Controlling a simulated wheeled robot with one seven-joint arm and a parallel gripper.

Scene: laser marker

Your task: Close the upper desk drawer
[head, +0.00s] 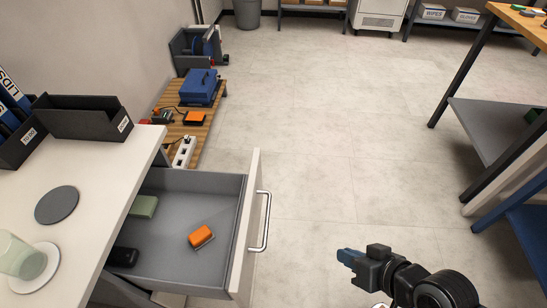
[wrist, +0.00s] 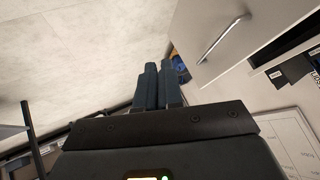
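The upper desk drawer (head: 205,185) is pulled well out from the white desk (head: 95,225) in the head view. Its pale front panel (head: 245,225) carries a metal bar handle (head: 264,222). The handle also shows in the wrist view (wrist: 222,38), at the upper right. My gripper (head: 347,257) is over the floor, right of the drawer front and apart from it. In the wrist view its dark blue fingers (wrist: 158,85) lie close together with nothing visible between them.
In the drawer lie an orange item (head: 202,236), a green item (head: 143,206) and a black item (head: 124,257). A cup (head: 20,258) stands on the desk. A wooden board with tools (head: 208,118) lies beyond the drawer. A workbench (head: 495,125) stands at right. The floor between is clear.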

